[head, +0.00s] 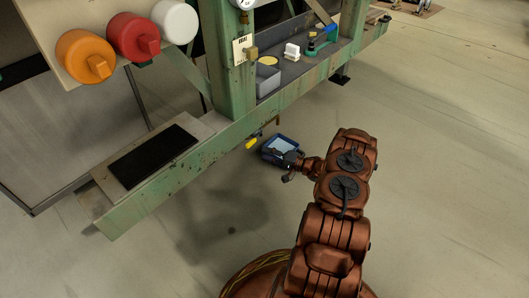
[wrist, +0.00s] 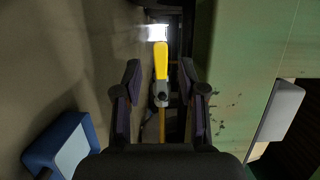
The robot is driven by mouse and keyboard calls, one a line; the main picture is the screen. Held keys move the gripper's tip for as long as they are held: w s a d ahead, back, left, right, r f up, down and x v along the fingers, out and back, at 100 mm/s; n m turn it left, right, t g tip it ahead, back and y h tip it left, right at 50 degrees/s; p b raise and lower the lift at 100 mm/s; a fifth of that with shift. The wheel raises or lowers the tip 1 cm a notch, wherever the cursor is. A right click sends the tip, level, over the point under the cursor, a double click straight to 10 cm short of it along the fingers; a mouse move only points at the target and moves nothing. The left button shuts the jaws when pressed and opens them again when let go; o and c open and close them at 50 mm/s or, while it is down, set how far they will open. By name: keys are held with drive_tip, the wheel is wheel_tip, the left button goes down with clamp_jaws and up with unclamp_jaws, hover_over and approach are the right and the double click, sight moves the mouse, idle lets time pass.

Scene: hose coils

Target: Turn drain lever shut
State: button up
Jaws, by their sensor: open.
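The drain lever (head: 252,142) has a yellow handle and hangs under the green bench's front beam. In the wrist view the yellow handle (wrist: 161,62) points away from me, with a grey valve part (wrist: 161,92) at its near end and a thin yellow pipe below that. My gripper (wrist: 160,78) is open, one finger on each side of the lever, with visible gaps. No contact shows. In the head view my gripper (head: 290,163) is small, dark and partly hidden by my arm, right of the lever.
A green beam (wrist: 230,75) runs close along the right of my gripper in the wrist view. Orange (head: 84,57), red (head: 132,37) and white (head: 175,21) round parts sit on the panel. The floor at right is clear.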

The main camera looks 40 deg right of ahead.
sight(248, 148)
drive_tip(key=shift+b+x, duration=0.9)
drive_tip(key=shift+x, duration=3.1)
drive_tip(key=shift+w, duration=0.25)
clamp_jaws()
drive_tip(key=w+d+f+n+g+h+p, duration=0.1)
drive_tip(key=d+f+n+h+p, duration=0.4)
drive_tip(key=n, duration=0.9)
drive_tip(key=w+d+f+p, duration=0.1)
drive_tip(key=d+f+p, duration=0.2)
drive_tip(key=shift+d+f+h, duration=0.2)
drive_tip(key=shift+f+h, duration=0.2)
drive_tip(key=shift+c, duration=0.3)
unclamp_jaws()
